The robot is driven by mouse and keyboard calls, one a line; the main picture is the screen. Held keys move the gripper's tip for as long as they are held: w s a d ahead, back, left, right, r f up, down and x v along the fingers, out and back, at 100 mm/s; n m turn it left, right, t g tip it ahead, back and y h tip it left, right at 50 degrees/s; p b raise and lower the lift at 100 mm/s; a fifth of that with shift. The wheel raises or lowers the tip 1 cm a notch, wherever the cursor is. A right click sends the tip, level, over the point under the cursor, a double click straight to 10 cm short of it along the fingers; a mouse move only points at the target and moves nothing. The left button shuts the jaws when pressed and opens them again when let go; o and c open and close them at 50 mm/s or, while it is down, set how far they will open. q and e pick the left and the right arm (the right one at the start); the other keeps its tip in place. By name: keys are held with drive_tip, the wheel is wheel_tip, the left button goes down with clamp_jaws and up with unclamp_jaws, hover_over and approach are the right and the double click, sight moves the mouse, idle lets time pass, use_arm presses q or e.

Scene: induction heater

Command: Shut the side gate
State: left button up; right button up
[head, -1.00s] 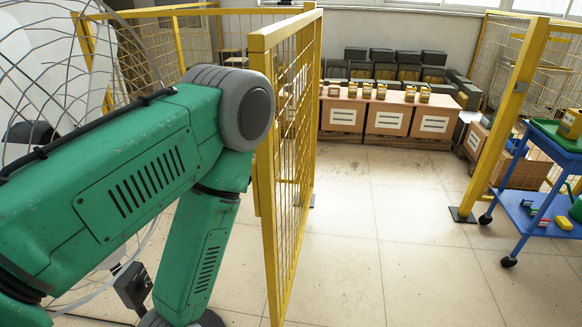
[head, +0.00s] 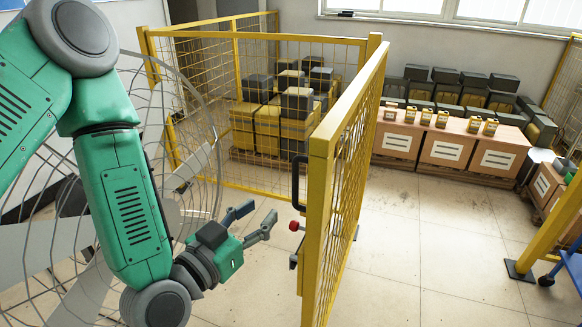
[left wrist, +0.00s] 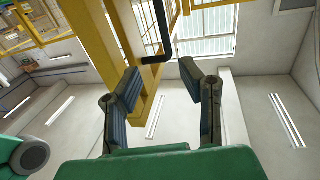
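The side gate (head: 345,190) is a yellow mesh panel standing open, its near edge towards me. A black bar handle (head: 297,180) is on the left side of its near post (head: 318,215). A red knob (head: 294,226) sits lower on that post. My left gripper (head: 258,215) is open and empty, left of the handle with its fingers pointing towards the gate, and looks apart from it. In the left wrist view the open fingers (left wrist: 160,72) spread below the black handle (left wrist: 158,58), with the yellow post behind. My right gripper is not in view.
A large wire-cage fan (head: 85,225) stands at the left behind my arm. Yellow fencing (head: 200,110) and stacked yellow and black boxes (head: 265,130) are behind. A fence post (head: 545,235) and blue cart (head: 572,268) are at the right. The floor right of the gate is clear.

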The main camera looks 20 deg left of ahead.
sight(296, 179)
use_arm(q)
drive_tip(key=b+x, duration=0.1)
drive_tip(key=x, duration=0.5)
drive_tip(key=b+x, duration=0.1)
drive_tip(key=x, duration=0.5)
drive_tip(key=shift+w+a, duration=0.15)
drive_tip(key=shift+w, duration=0.3)
drive_tip(key=shift+w+d, duration=0.3)
drive_tip(key=shift+w, duration=0.15)
drive_tip(key=shift+w+a+f, duration=0.1)
drive_tip(key=shift+a, duration=0.3)
clamp_jaws()
